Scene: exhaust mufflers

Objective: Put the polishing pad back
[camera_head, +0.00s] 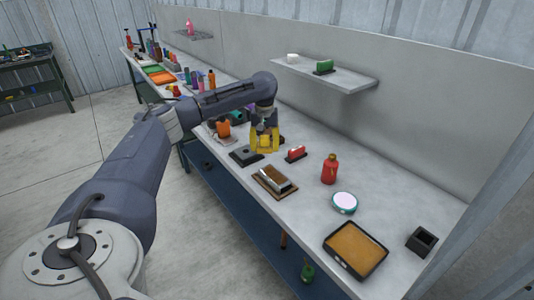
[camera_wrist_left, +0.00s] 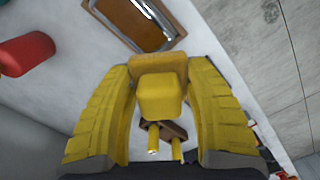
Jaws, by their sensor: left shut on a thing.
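My left gripper (camera_head: 264,149) has yellow fingers and is above the bench, near a black flat block (camera_head: 245,155). In the wrist view the fingers are shut on a yellow block (camera_wrist_left: 160,95) with a tan layer (camera_wrist_left: 158,62) along its far side. This held block may be the polishing pad; the fingers cover its sides. A round white pad with a green rim (camera_head: 345,202) lies on the bench to the right, apart from the gripper. My right gripper is not in view.
A brown tray with a metal piece (camera_head: 274,181), a red-handled block (camera_head: 296,153), a red bottle (camera_head: 330,169), a black tray with a tan inside (camera_head: 355,249) and a dark open box (camera_head: 421,242) stand on the bench (camera_head: 300,215). A wall shelf (camera_head: 340,77) is behind.

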